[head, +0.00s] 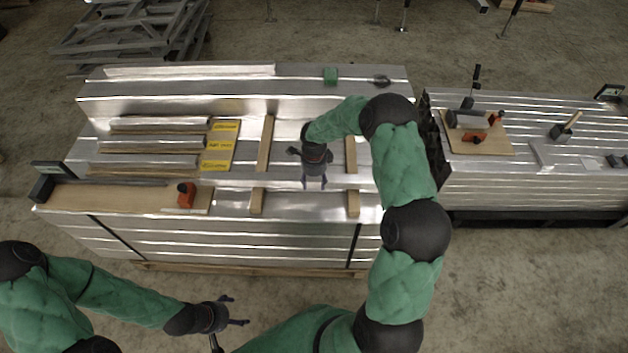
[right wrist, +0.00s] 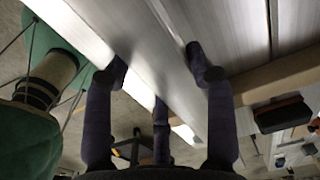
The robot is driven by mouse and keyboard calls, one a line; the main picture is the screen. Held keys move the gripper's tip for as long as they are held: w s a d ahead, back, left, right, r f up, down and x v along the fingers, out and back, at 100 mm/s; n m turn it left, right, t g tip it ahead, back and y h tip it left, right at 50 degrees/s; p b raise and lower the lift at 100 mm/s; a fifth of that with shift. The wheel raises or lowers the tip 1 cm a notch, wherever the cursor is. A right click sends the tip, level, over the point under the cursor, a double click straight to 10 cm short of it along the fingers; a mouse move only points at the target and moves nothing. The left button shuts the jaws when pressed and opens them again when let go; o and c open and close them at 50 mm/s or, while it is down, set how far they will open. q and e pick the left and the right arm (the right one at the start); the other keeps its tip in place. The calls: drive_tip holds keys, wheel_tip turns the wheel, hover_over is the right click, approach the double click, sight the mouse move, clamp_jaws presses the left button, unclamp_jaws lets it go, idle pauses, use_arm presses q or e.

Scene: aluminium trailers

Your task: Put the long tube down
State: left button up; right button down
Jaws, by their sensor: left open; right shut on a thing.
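The long tube (head: 283,181) is a bright aluminium profile lying left to right across the front part of the near stack, covering the middle of two wooden battens (head: 265,145) (head: 352,155). My right gripper (head: 315,183) reaches down from above between the battens and is shut on it. In the right wrist view the tube (right wrist: 155,60) runs diagonally between the fingers. I cannot tell whether it touches the battens. My left gripper (head: 240,311) is open and empty, over the floor in front of the stack.
Several shorter tubes (head: 160,142) lie on the left, beside yellow cards (head: 220,146). An orange tool (head: 186,194) sits on a board at the front left. A green block (head: 330,76) is at the back. A second stack (head: 545,185) with tools stands on the right.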

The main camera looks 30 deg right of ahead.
sight(314, 180)
drive_tip(key=shift+w, duration=0.1)
drive_tip(key=shift+c, duration=2.1)
unclamp_jaws()
drive_tip(key=shift+r+p, duration=0.5)
drive_tip(key=shift+p, duration=0.1)
wheel_tip(314, 180, up, 12)
drive_tip(key=p, duration=0.3)
drive_tip(key=s+a+f+n+y, duration=0.2)
drive_tip(key=s+a+f+n, duration=0.6)
drive_tip(key=a, duration=0.2)
drive_tip(key=s+a+f+n+y, duration=0.2)
drive_tip(key=s+a+f+n, duration=0.6)
drive_tip(key=a, duration=0.2)
drive_tip(key=s+a+f+n, duration=0.1)
drive_tip(key=s+a+n, duration=0.2)
drive_tip(key=s+n, duration=0.3)
drive_tip(key=s, duration=0.3)
drive_tip(key=shift+f, duration=0.2)
